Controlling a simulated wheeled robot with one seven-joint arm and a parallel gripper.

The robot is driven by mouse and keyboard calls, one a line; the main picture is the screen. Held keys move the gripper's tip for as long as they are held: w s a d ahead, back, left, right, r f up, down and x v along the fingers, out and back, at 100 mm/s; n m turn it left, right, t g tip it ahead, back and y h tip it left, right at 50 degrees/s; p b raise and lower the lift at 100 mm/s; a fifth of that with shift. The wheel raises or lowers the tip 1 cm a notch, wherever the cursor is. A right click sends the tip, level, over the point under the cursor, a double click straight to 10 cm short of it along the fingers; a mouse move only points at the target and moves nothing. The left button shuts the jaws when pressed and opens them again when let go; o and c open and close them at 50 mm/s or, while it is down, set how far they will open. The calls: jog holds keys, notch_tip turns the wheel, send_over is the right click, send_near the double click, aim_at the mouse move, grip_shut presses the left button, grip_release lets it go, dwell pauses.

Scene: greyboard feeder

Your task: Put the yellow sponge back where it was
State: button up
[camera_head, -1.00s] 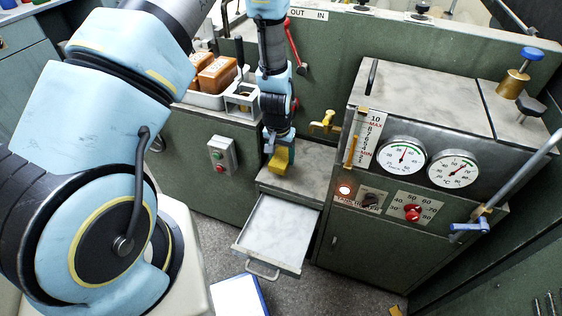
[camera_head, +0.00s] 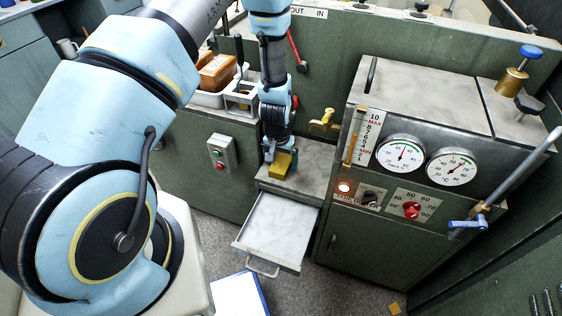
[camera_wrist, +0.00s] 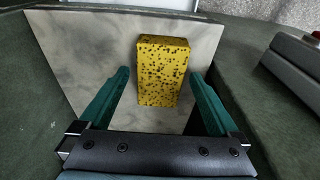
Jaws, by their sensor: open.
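The yellow sponge (camera_head: 282,165) lies on the grey marbled ledge (camera_head: 312,160) above the open drawer. It also shows in the wrist view (camera_wrist: 163,70), speckled with dark pores, flat on the pale surface. My gripper (camera_head: 269,156) is just over the ledge at the sponge. In the wrist view its two green fingers (camera_wrist: 159,76) are apart, one on each side of the sponge. A gap shows on both sides, so neither finger seems to press on it. The jaws hide part of the sponge in the head view.
The drawer (camera_head: 277,230) is pulled out below the ledge. A brass tap (camera_head: 324,121) is on the wall behind. The gauge cabinet (camera_head: 415,165) stands close on the right. A tray (camera_head: 208,98) with brown blocks is at the left, above a switch box (camera_head: 221,153).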

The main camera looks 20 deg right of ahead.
aim_at(279, 167)
notch_tip(279, 167, up, 12)
jog(key=s+a+b, duration=0.1)
jog(key=b, duration=0.1)
jog(key=w+a+r+n, duration=0.3)
jog(key=a+r, duration=0.6)
jog(key=a, duration=0.3)
jog(key=s+a+r+n, duration=0.2)
jog(key=s+a+r, duration=0.1)
jog(key=a, duration=0.5)
jog(key=s+a+r+n+y, duration=0.1)
jog(key=s+a+r+n, duration=0.1)
jog(key=a+r, duration=0.4)
jog(key=s+a, duration=0.1)
jog(key=a, duration=0.2)
jog(key=shift+r, duration=0.2)
